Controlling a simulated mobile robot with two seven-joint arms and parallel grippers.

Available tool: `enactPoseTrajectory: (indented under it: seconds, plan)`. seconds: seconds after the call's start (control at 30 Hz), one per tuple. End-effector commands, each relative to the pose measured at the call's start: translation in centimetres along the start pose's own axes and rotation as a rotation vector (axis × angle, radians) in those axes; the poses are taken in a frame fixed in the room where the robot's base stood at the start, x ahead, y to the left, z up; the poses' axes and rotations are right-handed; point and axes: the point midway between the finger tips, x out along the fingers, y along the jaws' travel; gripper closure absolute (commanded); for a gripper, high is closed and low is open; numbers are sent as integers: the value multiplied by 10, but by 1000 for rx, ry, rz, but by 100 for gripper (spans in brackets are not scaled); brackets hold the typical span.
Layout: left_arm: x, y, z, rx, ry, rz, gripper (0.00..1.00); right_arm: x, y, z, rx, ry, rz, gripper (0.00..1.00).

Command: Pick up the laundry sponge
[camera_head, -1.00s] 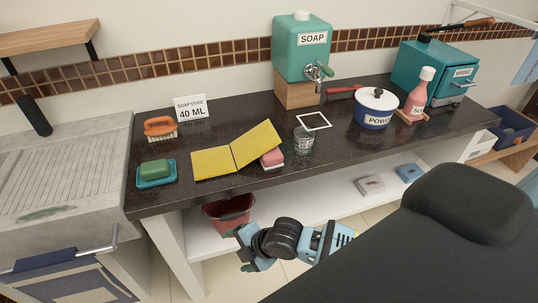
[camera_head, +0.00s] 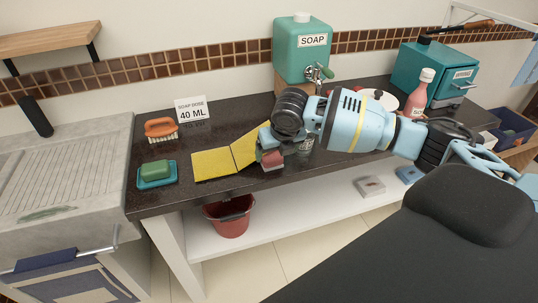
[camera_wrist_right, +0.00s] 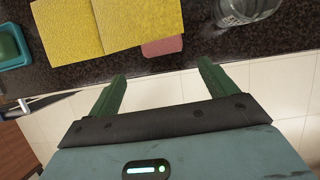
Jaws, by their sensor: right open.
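A pink sponge-like block with a paler base (camera_head: 272,161) lies at the front edge of the dark counter, against the right panel of a yellow folded sheet (camera_head: 213,163). I take it for the laundry sponge. In the right wrist view the pink block (camera_wrist_right: 162,46) sits beyond the fingertips, roughly centred between them, with the yellow sheet (camera_wrist_right: 140,20) covering part of it. My right gripper (camera_wrist_right: 160,82) is open and empty, with a gap between its fingers and the block. In the head view my right gripper (camera_head: 270,146) partly hides the block. My left gripper is out of view.
A clear glass (camera_wrist_right: 245,8) stands close right of the block. A green bar in a teal dish (camera_head: 157,174) and an orange brush (camera_head: 160,129) are to the left. A soap dispenser (camera_head: 303,50) stands behind. A red bucket (camera_head: 230,215) is below the counter.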

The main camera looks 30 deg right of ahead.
Motion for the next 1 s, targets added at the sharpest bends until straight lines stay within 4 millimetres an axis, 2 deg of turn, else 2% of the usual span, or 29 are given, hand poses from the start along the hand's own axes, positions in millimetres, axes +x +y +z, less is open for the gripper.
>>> enactPoseTrajectory:
  seconds: [0.3,0.5,0.8,1.0]
  plan:
    - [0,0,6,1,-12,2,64,26,0,0,1,2,2,15]
    - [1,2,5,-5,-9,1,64,31,0,1,1,-1,2,15]
    - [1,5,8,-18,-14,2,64,70,-6,6,3,2,2,15]
    - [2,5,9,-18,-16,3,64,79,-5,6,1,-1,3,15]
